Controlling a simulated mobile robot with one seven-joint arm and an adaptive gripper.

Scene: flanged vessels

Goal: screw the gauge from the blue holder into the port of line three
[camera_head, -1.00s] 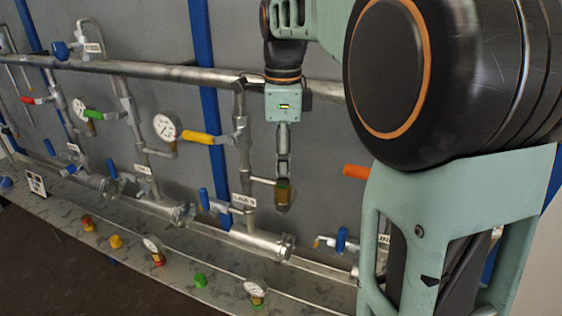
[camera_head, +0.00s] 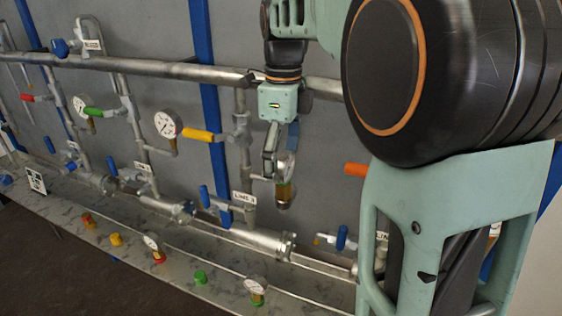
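My gripper (camera_head: 279,158) points down in front of the line three pipework and is shut on a gauge (camera_head: 286,168). The gauge stands upright between the fingers, partly hidden by them, with its brass-coloured lower part (camera_head: 284,191) showing below. That lower part is at the end of a short side pipe (camera_head: 261,178) from line three, marked by a white label (camera_head: 243,200). It appears to meet the port there; the port's opening is hidden, and I cannot tell how far the thread is engaged. I cannot make out an empty blue holder clearly.
Two gauges stand in holders on the shelf, one in a red holder (camera_head: 158,256) and one (camera_head: 255,290) nearer. A yellow lever (camera_head: 200,135) and blue valve handle (camera_head: 204,196) are close left.

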